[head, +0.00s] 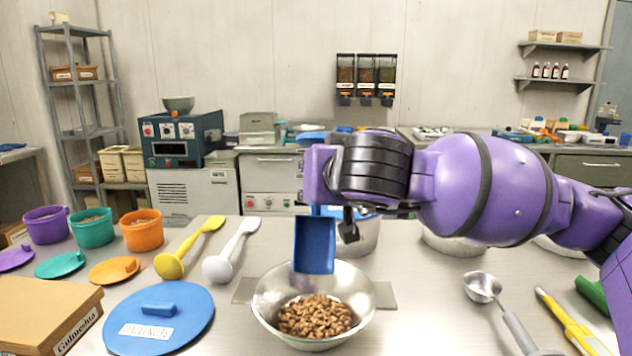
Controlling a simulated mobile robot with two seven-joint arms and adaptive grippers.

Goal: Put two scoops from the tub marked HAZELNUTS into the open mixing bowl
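My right gripper (333,215) comes in from the right, above the steel mixing bowl (262,308). It appears shut on the blue scoop (314,246), though the arm hides much of the grip. The scoop hangs steeply with its mouth down over the bowl's back rim, and no nuts show in it. The open bowl holds a pile of brown nuts (316,316). A round blue lid (185,333) lies left of the bowl, its label seeming to read HAZELNUTS. A pale round container (368,240) behind the scoop is partly hidden; I see no label on it. My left gripper is out of view.
Purple (46,231), teal (91,234) and orange (141,237) tubs stand at left with lids before them. Yellow (170,265) and white (217,268) spoons lie nearby. A cardboard box (40,305) is front left. A metal ladle (483,286) and yellow tool (572,325) lie right.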

